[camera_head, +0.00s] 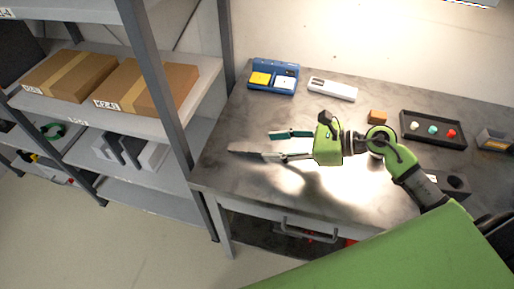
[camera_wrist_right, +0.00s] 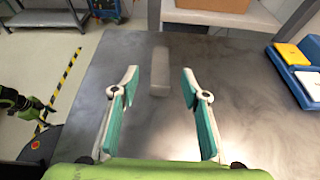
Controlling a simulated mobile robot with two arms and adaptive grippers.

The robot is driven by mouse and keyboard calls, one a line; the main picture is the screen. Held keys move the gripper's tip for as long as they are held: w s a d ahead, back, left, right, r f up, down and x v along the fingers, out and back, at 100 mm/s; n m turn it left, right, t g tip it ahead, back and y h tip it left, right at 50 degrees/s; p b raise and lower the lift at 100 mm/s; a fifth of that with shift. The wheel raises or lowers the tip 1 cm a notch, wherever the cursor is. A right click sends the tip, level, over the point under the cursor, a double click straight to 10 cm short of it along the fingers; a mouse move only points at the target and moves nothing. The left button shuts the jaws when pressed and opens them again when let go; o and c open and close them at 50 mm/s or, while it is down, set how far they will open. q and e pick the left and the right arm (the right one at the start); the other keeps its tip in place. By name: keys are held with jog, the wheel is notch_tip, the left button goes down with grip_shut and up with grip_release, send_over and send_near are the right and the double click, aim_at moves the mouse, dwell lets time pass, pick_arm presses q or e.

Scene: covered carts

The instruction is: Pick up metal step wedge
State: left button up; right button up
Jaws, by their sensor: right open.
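The metal step wedge (camera_head: 244,149) is a flat, narrow grey piece lying on the dark table near its left end. In the right wrist view the wedge (camera_wrist_right: 159,70) lies lengthwise ahead, between the lines of the two fingers. My right gripper (camera_head: 268,146) is open and empty, with its fingers pointing left at the wedge. The fingertips (camera_wrist_right: 160,84) stand on either side of the wedge's near end; contact is not visible. A green and black part of my left arm (camera_wrist_right: 22,104) shows at the left of the wrist view; its finger state is unclear.
Behind the gripper are a blue holder (camera_head: 273,87) with yellow and white pieces and a white device (camera_head: 332,90). An orange-brown block (camera_head: 377,116) and a black tray (camera_head: 432,143) with coloured balls lie right. A shelf rack (camera_head: 165,80) with cardboard boxes stands left.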

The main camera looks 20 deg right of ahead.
aim_at(257, 147)
jog(key=shift+w+a+f, duration=0.15)
jog(key=shift+w+a, duration=0.15)
jog(key=shift+a, duration=0.15)
jog(key=shift+w+a+f+p, duration=0.15)
jog(key=shift+w+a+p, duration=0.1)
jog(key=shift+p, duration=0.1)
jog(key=p+x, duration=0.1)
jog(key=x, duration=0.2)
jog(key=shift+w+f, duration=0.1)
jog(key=shift+f, duration=0.2)
jog(key=shift+w+a+f+p, duration=0.2)
jog(key=shift+a+f+p, duration=0.1)
jog(key=shift+a, duration=0.05)
grip_shut()
